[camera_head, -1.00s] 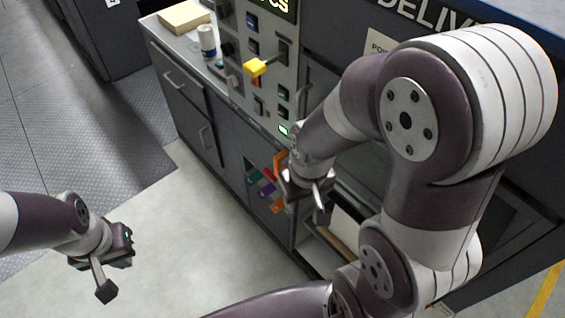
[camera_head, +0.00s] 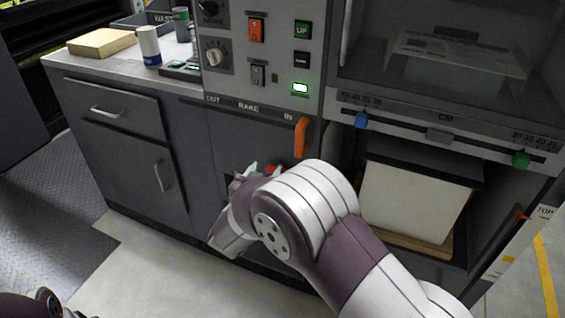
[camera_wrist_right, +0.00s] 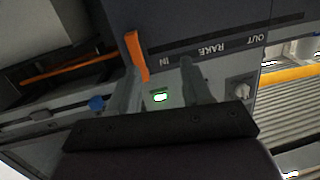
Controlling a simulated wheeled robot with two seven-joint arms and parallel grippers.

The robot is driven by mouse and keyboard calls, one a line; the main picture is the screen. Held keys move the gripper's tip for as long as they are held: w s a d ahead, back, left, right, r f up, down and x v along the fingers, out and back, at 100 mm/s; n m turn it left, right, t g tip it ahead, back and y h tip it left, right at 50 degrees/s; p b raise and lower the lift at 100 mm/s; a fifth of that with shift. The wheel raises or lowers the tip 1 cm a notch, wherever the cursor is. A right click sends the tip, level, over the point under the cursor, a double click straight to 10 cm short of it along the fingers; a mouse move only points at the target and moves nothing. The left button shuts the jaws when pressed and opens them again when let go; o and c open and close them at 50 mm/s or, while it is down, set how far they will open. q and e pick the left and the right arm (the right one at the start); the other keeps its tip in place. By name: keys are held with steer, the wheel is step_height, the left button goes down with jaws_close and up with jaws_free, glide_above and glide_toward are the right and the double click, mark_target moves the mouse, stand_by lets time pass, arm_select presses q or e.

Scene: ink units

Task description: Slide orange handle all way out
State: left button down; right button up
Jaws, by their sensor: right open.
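The orange handle (camera_head: 301,137) stands at the IN end of the slot marked OUT, RAKE and IN on the dark cabinet front. In the right wrist view the picture is turned over, and the orange handle (camera_wrist_right: 137,57) shows by the tip of the left-hand finger. My right gripper (camera_wrist_right: 160,68) is open, with two spread grey fingers and nothing between them. The handle looks beside that finger rather than between the two; I cannot tell whether they touch. In the head view my right arm hides most of its gripper, below the slot.
The control panel (camera_head: 260,50) with switches and a lit green button is above the slot. An open bay with a white paper stack (camera_head: 413,203) lies to the right. A blue slider (camera_head: 361,121) sits on the ruler rail. The slot toward OUT looks clear.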

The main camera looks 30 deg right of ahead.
mark_target(298, 136)
step_height(298, 136, up, 3)
steer(key=s+d+m+h, duration=0.1)
steer(key=s+d+h, duration=0.1)
steer(key=d+h, duration=0.1)
steer(key=shift+g, duration=0.4)
steer(key=b+x, duration=0.2)
steer(key=x, duration=1)
steer(key=shift+w+a+r, duration=0.1)
steer(key=shift+w, duration=0.1)
arm_select(q)
steer(key=shift+d+f, duration=0.3)
steer(key=shift+f, duration=0.5)
arm_select(e)
steer(key=shift+w+d, duration=0.2)
steer(key=shift+d, duration=0.05)
jaws_close()
